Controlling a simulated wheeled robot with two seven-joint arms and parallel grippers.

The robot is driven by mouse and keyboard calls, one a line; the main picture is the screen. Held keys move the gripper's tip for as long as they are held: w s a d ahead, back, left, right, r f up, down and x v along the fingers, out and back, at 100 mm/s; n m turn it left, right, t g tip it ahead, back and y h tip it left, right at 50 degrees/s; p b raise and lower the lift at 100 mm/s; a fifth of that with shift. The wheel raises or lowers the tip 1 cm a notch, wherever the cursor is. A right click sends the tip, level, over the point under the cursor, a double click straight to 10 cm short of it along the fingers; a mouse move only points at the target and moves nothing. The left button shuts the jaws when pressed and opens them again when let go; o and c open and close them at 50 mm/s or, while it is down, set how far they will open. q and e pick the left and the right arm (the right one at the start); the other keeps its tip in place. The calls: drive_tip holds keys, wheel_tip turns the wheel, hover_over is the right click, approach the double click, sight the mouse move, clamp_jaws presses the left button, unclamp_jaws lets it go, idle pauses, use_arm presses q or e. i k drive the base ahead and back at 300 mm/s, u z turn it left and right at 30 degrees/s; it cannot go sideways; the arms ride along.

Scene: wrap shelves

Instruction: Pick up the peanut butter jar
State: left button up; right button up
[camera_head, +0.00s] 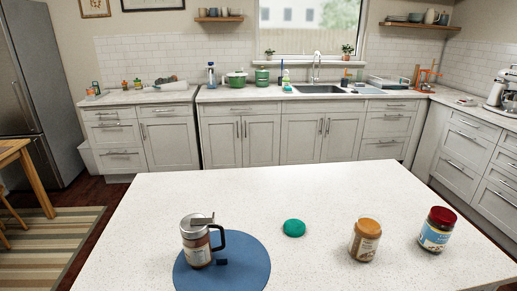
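Two jars stand upright on the white speckled island counter (270,195). One jar (365,240) has a tan-orange lid, a pale label and brownish contents, and stands right of centre near the front. The labels are too small to read, so I cannot tell for sure which is the peanut butter jar. Neither of my grippers shows in the head view.
A metal pot with a black handle (196,245) stands on a round blue mat (250,262) at front left. A small green round object (294,228) lies between the mat and the jars. Free counter surrounds both jars. Cabinets with a sink (318,89) line the back wall.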

sight(367, 233)
drive_tip(key=z, duration=1.15)
drive_tip(key=k, duration=0.2)
drive_tip(key=u, duration=0.45)
